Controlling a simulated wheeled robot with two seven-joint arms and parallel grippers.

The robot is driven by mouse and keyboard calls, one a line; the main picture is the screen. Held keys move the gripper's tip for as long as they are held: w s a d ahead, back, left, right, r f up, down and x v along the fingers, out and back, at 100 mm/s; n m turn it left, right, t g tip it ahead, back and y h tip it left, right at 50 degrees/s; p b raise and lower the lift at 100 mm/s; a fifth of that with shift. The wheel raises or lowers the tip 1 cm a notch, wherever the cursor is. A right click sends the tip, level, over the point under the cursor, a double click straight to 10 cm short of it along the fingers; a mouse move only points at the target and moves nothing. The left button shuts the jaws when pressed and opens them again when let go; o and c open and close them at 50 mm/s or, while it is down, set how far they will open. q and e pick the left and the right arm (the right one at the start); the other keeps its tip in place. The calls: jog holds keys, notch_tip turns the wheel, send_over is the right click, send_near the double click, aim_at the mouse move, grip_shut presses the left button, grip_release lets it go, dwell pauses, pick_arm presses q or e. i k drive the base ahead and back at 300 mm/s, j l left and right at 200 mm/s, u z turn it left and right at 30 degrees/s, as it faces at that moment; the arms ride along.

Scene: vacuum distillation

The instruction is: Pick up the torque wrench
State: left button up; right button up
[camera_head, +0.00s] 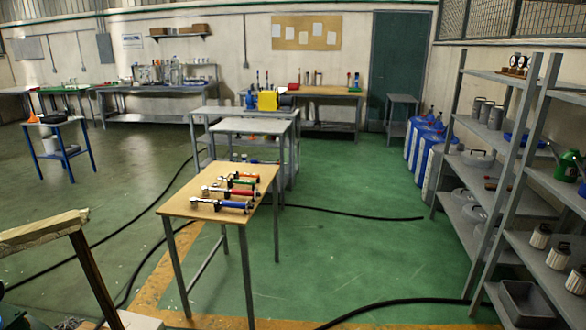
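A small wooden-topped table (262,187) stands ahead of me, slightly left of centre. Several wrench-like tools with metal heads lie on it in a row, heads to the left and handles to the right. The nearest has a blue handle (233,206), behind it is one with a red handle (241,193), then one with green (243,182) and a farthest one with red-orange (246,175). I cannot tell which of them is the torque wrench. Neither of my grippers is in view.
A metal shelf rack (508,145) stands at the right, with blue drums (427,150) behind it. A grey table (250,126) stands just behind the tool table. Black hoses (350,214) cross the floor. A wooden-topped piece (40,232) is at the near left. Green floor (350,260) is open to the right.

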aim_at(205, 189)
jog(key=i, duration=0.7)
jog(key=i+l+u, duration=0.1)
jog(key=i, duration=0.55)
jog(key=i+l, duration=0.1)
jog(key=i, duration=0.6)
jog(key=i+l+u, duration=0.1)
jog(key=i+u, duration=0.25)
jog(key=i+l+u, duration=0.25)
jog(key=i+u, duration=0.15)
jog(key=i+l+u, duration=0.35)
jog(key=i, duration=0.1)
